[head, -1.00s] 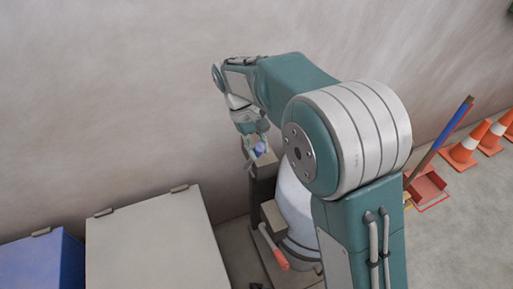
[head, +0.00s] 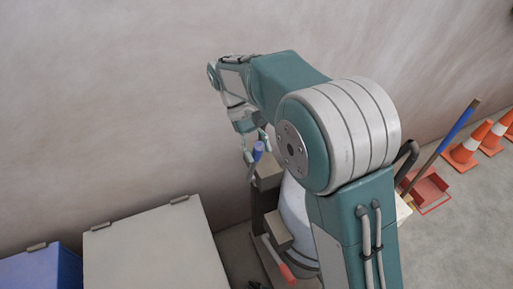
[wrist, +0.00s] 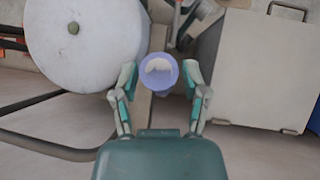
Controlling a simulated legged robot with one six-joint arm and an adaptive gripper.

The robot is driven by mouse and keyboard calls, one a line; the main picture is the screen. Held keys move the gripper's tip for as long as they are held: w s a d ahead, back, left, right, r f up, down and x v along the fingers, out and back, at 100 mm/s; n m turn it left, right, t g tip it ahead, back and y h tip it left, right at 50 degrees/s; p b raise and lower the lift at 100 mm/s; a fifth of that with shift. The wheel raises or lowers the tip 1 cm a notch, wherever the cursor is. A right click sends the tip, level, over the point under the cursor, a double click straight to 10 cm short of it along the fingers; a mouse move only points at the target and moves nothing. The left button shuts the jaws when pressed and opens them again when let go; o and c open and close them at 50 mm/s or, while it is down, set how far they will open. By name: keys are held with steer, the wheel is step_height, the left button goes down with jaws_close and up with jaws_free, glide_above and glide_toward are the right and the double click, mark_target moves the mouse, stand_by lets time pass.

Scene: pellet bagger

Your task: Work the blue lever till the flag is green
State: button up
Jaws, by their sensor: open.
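The blue lever (head: 258,150) shows as a short blue grip at the top of a grey-brown post, left of the white rounded body of the machine. In the wrist view its round blue end (wrist: 158,88) faces the camera, with a pale centre. My gripper (head: 257,154) is open, with its fingers at the blue grip. In the wrist view the open gripper (wrist: 159,75) has one finger on each side of the grip, with a gap showing. I cannot make out a flag in either view.
A red-ended handle (head: 287,272) sits low on the machine beside the white body (head: 297,215). A grey box (head: 150,250) and a blue box (head: 40,270) stand at left. Orange cones (head: 465,150) and a red dustpan (head: 430,188) are at right. A wall stands behind.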

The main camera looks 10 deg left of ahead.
stand_by(0.3)
steer(key=v, duration=0.7)
steer(key=shift+a, duration=0.15)
steer(key=shift+w+r, duration=0.1)
steer(key=shift+r, duration=0.15)
steer(key=s+d+r+t+y, duration=0.1)
steer(key=r+t+y, duration=0.1)
steer(key=s+d+r+t+y, duration=0.1)
steer(key=r+t, duration=0.1)
steer(key=shift+s+d+y, duration=0.25)
steer(key=shift+s+y, duration=0.15)
steer(key=shift+s+d+r+t+y, duration=0.25)
steer(key=shift+s+r+t+y, duration=0.15)
steer(key=shift+t, duration=0.2)
steer(key=f, duration=1.1)
steer(key=shift+w+d, duration=0.2)
steer(key=shift+w, duration=0.05)
jaws_close()
